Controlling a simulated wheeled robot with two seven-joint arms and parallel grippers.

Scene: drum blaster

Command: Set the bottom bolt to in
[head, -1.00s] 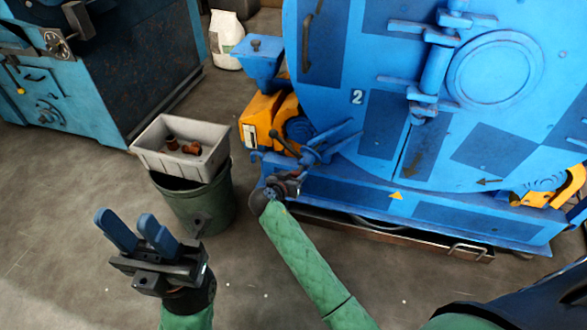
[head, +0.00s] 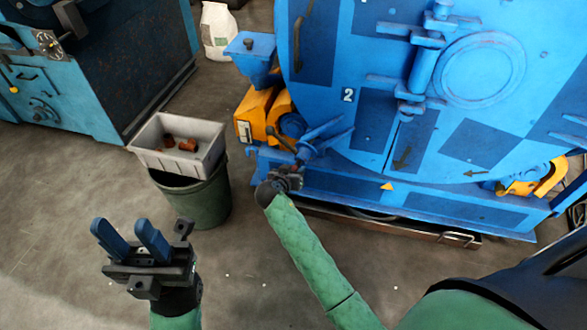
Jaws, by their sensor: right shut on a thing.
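The blue drum blaster (head: 440,135) fills the right half of the head view. At its lower left, blue arms of what looks like the bottom bolt (head: 319,135) stick out, with a thin dark lever (head: 280,139) beside them. My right gripper (head: 293,171) is shut just below these parts, at the machine's lower left corner. It appears to hold the bolt's end, but the fingers are small and dark and the contact is hidden. My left gripper (head: 132,242) is open and empty, its two blue fingers apart, above the floor at the lower left.
A grey tray (head: 205,165) with brown pieces sits on a green bin (head: 205,205) between my grippers. Yellow parts (head: 254,112) flank the machine's base. A teal machine (head: 115,85) and a white sack (head: 219,30) stand behind. The floor in front is clear.

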